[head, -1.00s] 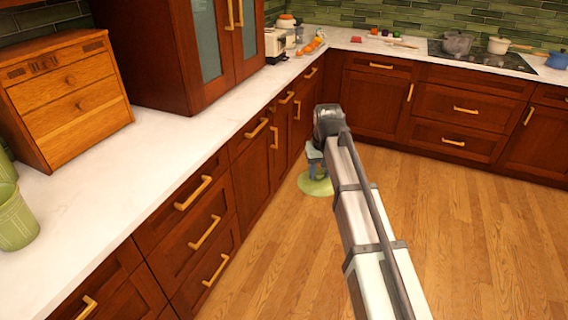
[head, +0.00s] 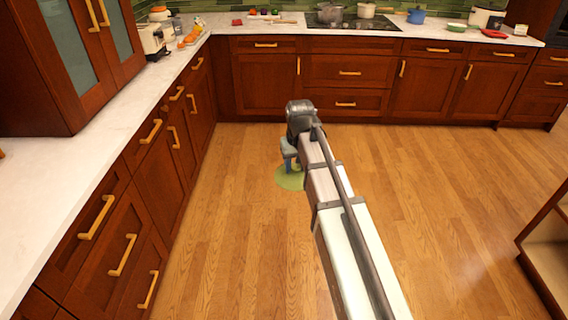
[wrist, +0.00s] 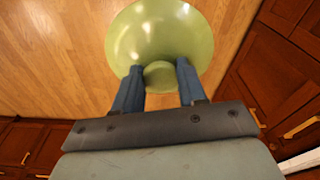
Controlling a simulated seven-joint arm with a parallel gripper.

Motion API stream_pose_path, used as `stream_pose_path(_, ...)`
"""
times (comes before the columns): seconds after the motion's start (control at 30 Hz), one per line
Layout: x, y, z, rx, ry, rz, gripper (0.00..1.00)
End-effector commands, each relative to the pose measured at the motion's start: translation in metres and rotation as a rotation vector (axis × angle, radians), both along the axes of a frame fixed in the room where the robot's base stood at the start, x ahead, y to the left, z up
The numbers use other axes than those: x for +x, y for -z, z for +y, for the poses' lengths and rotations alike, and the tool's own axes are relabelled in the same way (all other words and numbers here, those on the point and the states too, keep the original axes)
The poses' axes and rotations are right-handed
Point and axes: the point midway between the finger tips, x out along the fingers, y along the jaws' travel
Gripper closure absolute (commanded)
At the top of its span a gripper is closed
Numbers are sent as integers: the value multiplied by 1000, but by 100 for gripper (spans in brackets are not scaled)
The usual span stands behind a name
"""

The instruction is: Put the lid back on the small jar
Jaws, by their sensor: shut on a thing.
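My gripper (head: 289,160) is held out in front of me over the floor. In the wrist view its two blue fingers (wrist: 160,76) are shut on the round knob of a shiny pale green lid (wrist: 160,30). The lid also shows in the head view (head: 290,181), under the gripper and partly hidden by it. It is clear of the counters. The small jar that the lid fits cannot be made out in the current views.
A white counter (head: 100,135) runs along the left and another along the back. On them are a toaster (head: 155,40), orange fruit (head: 192,36), a cooktop (head: 350,20) with pots, and a blue pot (head: 416,16). Wooden shelving (head: 548,250) stands at right. The floor between is open.

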Motion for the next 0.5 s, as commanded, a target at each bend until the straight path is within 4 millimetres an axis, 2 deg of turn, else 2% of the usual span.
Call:
stream_pose_path(0.03,6,-3,3,1,-12,-1,100)
stream_pose_path(0.37,15,-15,49,0,-96,0,100)
stream_pose_path(0.5,18,-21,75,0,-139,0,100)
